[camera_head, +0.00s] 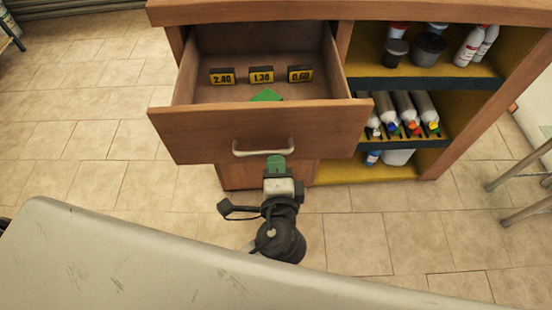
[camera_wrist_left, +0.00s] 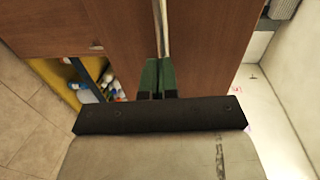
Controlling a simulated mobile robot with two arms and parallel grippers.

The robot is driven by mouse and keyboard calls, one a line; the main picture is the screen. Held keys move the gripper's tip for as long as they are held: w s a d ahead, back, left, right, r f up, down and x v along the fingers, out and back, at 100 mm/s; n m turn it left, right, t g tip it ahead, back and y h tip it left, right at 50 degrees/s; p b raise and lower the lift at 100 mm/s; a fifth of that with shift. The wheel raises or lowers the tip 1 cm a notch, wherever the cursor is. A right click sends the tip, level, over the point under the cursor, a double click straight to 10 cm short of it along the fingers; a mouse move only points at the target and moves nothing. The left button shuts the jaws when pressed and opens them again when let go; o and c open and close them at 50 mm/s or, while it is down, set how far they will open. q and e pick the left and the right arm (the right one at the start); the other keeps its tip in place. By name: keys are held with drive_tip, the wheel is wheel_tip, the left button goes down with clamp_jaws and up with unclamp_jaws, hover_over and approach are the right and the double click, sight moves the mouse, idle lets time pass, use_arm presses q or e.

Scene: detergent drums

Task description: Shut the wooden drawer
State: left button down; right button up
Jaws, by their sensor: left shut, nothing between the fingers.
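The wooden drawer (camera_head: 200,137) stands pulled out of the wooden cabinet, its open top showing. A pale curved handle (camera_head: 263,152) is on its front; in the left wrist view the handle (camera_wrist_left: 163,30) runs up from the fingertips. My left gripper (camera_head: 276,163) is shut and empty, with green fingers, at the drawer front by the right part of the handle. In the left wrist view its fingertips (camera_wrist_left: 157,68) are together close to the handle and brown wood. I cannot tell whether they touch. My right gripper is not in view.
Inside the drawer are black-and-yellow price tags (camera_head: 261,75) and a green object (camera_head: 267,95). Open shelves (camera_head: 430,83) with bottles and jars are on the right. Metal stool legs (camera_head: 520,175) stand at the right edge. Tiled floor (camera_head: 90,130) at left is clear.

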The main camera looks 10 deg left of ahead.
use_arm(q)
drive_tip(key=shift+w+a, duration=0.1)
drive_tip(key=shift+w, duration=0.15)
approach(270, 70)
drive_tip(key=x, duration=0.2)
drive_tip(key=b+x, duration=0.1)
drive_tip(key=x, duration=0.1)
drive_tip(key=r+b+x, duration=0.1)
drive_tip(key=x, duration=0.1)
drive_tip(key=shift+w+a, duration=0.1)
drive_tip(key=shift+w, duration=0.2)
drive_tip(key=shift+w+a+b, duration=0.2)
drive_tip(key=shift+w+b, duration=0.25)
drive_tip(key=shift+w, duration=0.15)
drive_tip(key=shift+r, duration=0.35)
drive_tip(key=shift+w+a+r, duration=0.1)
